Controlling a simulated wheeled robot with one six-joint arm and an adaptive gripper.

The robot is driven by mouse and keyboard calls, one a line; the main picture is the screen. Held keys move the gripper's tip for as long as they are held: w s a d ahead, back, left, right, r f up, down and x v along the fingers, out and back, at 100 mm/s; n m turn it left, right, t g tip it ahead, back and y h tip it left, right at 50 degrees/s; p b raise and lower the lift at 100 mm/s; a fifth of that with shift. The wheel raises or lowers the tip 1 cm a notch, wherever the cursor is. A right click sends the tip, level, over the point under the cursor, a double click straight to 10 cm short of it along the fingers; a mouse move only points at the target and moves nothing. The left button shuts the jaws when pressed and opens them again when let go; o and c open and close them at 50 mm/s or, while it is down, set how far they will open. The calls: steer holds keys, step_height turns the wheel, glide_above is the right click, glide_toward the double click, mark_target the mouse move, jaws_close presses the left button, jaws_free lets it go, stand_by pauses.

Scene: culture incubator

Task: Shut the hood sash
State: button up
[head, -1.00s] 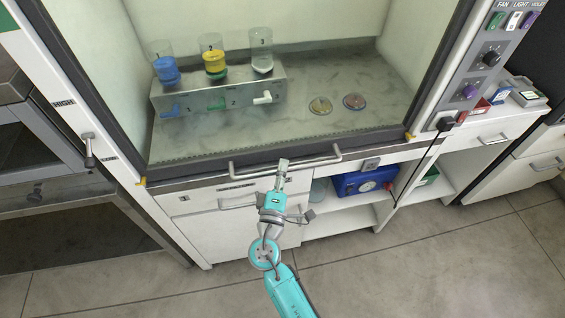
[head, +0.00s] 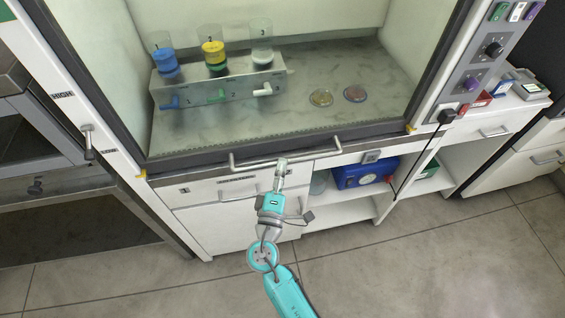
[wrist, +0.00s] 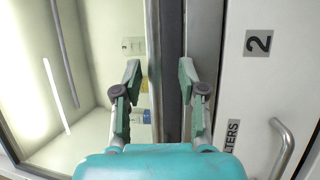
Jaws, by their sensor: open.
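The hood sash is a clear pane in a dark frame. Its dark lower rail (head: 195,160) lies low across the front of the hood, close to the yellow corner marks. A pale bar handle (head: 250,163) runs along the front of the rail. My gripper (head: 281,163) is at the middle of this handle in the head view. In the wrist view my gripper (wrist: 158,75) is open, one finger on each side of a dark vertical strip. I see no grip on the handle, and contact cannot be told.
Inside the hood stand a rack (head: 215,88) with coloured tubes and two dishes (head: 321,97). A control panel (head: 490,50) is at the right. Drawers and an open shelf with a blue box (head: 365,172) lie below. The floor in front is clear.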

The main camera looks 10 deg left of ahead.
steer(key=d+v, duration=0.1)
steer(key=v, duration=0.8)
steer(key=shift+s+a, duration=0.4)
steer(key=shift+a, duration=0.1)
steer(key=shift+d+f, duration=0.1)
steer(key=shift+f, duration=0.1)
